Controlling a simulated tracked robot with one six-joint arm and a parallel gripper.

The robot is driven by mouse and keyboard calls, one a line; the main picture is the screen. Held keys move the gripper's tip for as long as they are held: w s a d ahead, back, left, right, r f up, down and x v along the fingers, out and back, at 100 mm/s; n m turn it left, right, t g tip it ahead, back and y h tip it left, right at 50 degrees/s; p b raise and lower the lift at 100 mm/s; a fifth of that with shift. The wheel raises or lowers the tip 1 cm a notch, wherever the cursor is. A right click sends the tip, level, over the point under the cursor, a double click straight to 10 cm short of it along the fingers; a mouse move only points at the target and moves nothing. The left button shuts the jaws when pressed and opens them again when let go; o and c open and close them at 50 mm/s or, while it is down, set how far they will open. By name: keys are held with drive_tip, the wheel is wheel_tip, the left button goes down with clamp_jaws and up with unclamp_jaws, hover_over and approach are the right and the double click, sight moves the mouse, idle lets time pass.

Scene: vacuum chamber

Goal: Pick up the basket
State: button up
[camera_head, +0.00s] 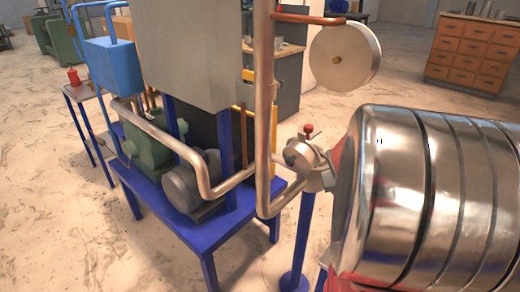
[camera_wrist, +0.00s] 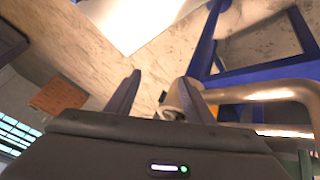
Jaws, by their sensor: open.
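I cannot make out a basket in either view. My gripper (camera_wrist: 162,79) shows only in the wrist view, with its two dark fingers apart. Nothing sits between the fingers. A rounded metal part and a bent pale pipe (camera_wrist: 270,93) show behind and to the right of the right finger; I cannot tell whether they touch. The head view shows no part of my gripper.
A large shiny steel chamber (camera_head: 400,190) fills the right of the head view. A blue frame table (camera_head: 175,215) carries pumps and pipes. A wooden drawer cabinet (camera_head: 470,55) stands at the back right. Open floor (camera_head: 60,225) lies at the left.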

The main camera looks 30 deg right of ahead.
drive_tip(key=w+d+f+n+t, duration=0.1)
drive_tip(key=w+d+f+t, duration=0.15)
drive_tip(key=d, duration=0.65)
drive_tip(key=w+d+f+n+t, duration=0.15)
drive_tip(key=d+t, duration=0.25)
drive_tip(key=d, duration=0.4)
drive_tip(key=n+t+y, duration=0.5)
drive_tip(key=t+y, duration=0.1)
drive_tip(key=y, duration=0.2)
approach(318, 154)
drive_tip(key=s, duration=0.2)
drive_tip(key=shift+s+r+m, duration=0.1)
drive_tip(key=shift+r+m, duration=0.15)
drive_tip(key=shift+r, duration=0.05)
drive_tip(key=w, duration=0.2)
drive_tip(key=w+f, duration=0.1)
drive_tip(key=w, duration=0.5)
drive_tip(key=shift+a+f, duration=0.35)
drive_tip(key=shift+w, duration=0.2)
